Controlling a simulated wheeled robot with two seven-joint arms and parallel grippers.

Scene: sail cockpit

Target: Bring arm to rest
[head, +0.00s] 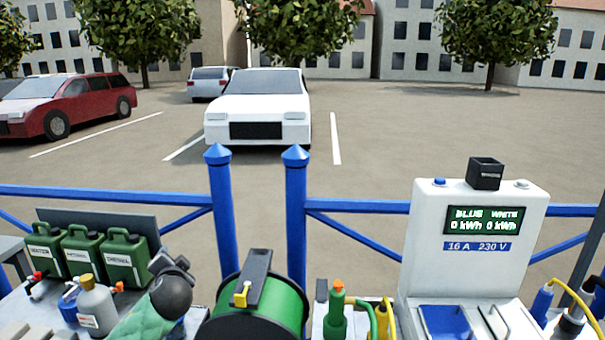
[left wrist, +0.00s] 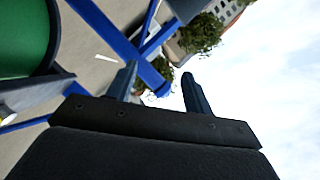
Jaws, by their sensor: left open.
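My left gripper (head: 172,264) is at the lower left of the head view, just right of the green canisters and left of the cable reel. In the left wrist view its two fingers (left wrist: 160,90) stand apart with nothing held between them. Behind them show blue railing, trees and sky. My left arm's dark, rounded part partly hides the gripper in the head view. My right gripper is not in view.
Green canisters (head: 124,258), a grey bottle (head: 97,306) and a green cable reel (head: 286,308) stand close around the left gripper. A white power box (head: 478,262) stands at right. Blue railing (head: 360,207) runs behind; parked cars are beyond.

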